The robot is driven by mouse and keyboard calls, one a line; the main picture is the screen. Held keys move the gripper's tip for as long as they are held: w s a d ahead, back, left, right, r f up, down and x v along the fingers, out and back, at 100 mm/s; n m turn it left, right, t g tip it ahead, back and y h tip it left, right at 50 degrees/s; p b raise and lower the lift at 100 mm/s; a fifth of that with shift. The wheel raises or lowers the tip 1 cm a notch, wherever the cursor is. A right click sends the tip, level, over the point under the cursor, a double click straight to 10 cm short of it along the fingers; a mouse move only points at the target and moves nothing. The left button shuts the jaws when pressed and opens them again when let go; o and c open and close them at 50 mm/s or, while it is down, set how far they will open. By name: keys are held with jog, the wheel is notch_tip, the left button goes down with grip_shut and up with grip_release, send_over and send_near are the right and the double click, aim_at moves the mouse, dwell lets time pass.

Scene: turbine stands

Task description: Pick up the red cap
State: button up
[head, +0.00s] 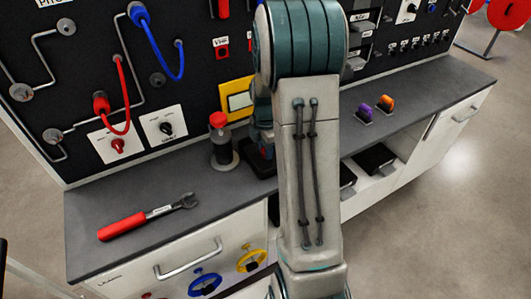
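A red cap (219,119) sits on top of a dark upright cylinder (222,150) on the grey counter, left of my arm. The cylinder stands on a pale round base. My arm rises through the middle of the view and bends over toward the panel. A small teal part of its far end shows behind the forearm, right of the red cap and apart from it. My gripper's fingers are hidden behind the arm, so their opening cannot be seen.
A red-handled wrench (143,219) lies on the counter's (110,200) left part. A black panel with pipes, a red hose (123,90) and a blue hose (172,58) stands behind. Purple (364,112) and orange (386,103) items stand at right. Drawers and valve wheels face the front.

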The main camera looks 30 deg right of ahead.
grip_shut()
jog(key=shift+r, duration=0.1)
jog(key=shift+r, duration=0.25)
notch_tip(320, 180, up, 4)
jog(key=shift+d+f, duration=0.1)
jog(key=s+d+r, duration=0.6)
jog(key=s+d, duration=0.2)
jog(key=shift+r, duration=0.25)
